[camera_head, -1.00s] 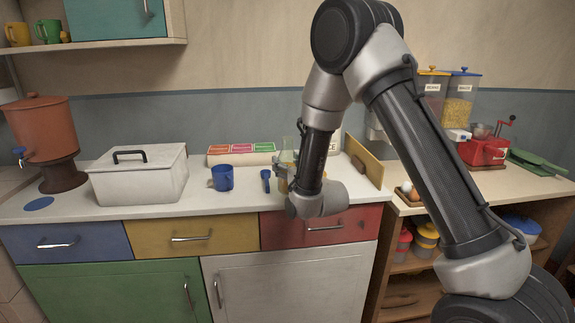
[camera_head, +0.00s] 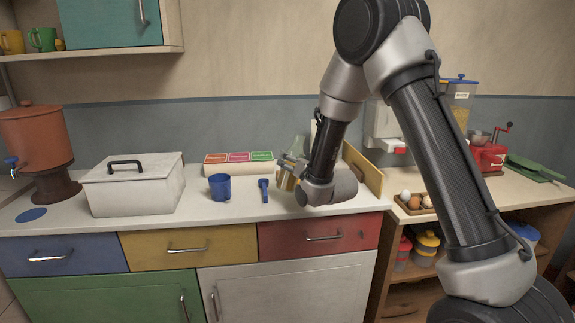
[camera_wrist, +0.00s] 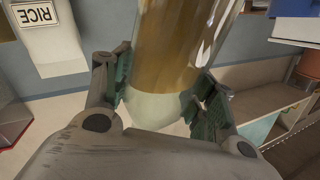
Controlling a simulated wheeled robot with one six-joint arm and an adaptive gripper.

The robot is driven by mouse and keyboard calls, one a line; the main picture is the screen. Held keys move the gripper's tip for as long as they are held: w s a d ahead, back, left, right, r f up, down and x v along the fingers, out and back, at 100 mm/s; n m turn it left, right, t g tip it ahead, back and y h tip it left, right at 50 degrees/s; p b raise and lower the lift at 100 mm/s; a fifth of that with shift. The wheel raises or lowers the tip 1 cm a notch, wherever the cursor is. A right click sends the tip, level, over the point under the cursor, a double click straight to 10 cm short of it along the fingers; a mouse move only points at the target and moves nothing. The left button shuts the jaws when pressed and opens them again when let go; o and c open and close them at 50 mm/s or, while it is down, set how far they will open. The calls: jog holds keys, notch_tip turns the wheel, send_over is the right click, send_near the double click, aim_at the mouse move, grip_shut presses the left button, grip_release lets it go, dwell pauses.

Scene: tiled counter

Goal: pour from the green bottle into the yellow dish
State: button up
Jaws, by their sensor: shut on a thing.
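The green bottle, clear pale green glass with amber contents, is held in my gripper (camera_head: 291,170). In the wrist view the bottle (camera_wrist: 172,45) fills the top middle, between the two fingers of my gripper (camera_wrist: 160,80). Its pale green end shows near the palm, and its other end is cut off by the frame edge. In the head view the bottle (camera_head: 286,182) is partly hidden by my wrist and fingers and looks slightly tilted. My gripper is shut on it near the counter's back right. I cannot make out the yellow dish in either view.
A white lidded box (camera_head: 133,186) is farther left. An upright wooden board (camera_head: 363,170) stands close to the right, with eggs (camera_head: 414,201) beyond. The counter front is clear.

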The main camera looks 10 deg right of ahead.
aim_at(287, 185)
jog(key=shift+s+a+f+m, duration=0.25)
jog(key=shift+a+f+m, duration=0.25)
jog(key=shift+f+m, duration=0.35)
jog(key=shift+s+a+r+m+g, duration=0.15)
jog(key=shift+a+m+g, duration=0.15)
jog(key=shift+m, duration=0.25)
jog(key=shift+s+a+r+m+y, duration=0.25)
jog(key=shift+a+r+m+y, duration=0.15)
jog(key=shift+m, duration=0.4)
jog(key=shift+s+a+f+m, duration=0.1)
jog(key=shift+s+a+m, duration=0.05)
jog(key=shift+m, duration=0.35)
jog(key=shift+s+a+f+m+g, duration=0.1)
jog(key=shift+a+f+m+g, duration=0.15)
jog(key=shift+f+m+g, duration=0.15)
jog(key=shift+s+a+f+m+y, duration=0.1)
jog(key=shift+f+m+y, duration=0.05)
jog(key=shift+f+m, duration=0.45)
jog(key=shift+s+a+f+m+y, duration=0.15)
jog(key=shift+f+m, duration=0.25)
jog(key=shift+f, duration=0.35)
jog(key=shift+a+f+m+g, duration=0.1)
jog(key=shift+f+m+g, duration=0.2)
jog(key=shift+m, duration=0.2)
jog(key=shift+f+m, duration=0.55)
jog(key=shift+m, duration=0.05)
jog(key=shift+f+m+y, duration=0.3)
jog(key=shift+m+y, duration=0.1)
jog(key=shift+m, duration=0.3)
dwell(0.8)
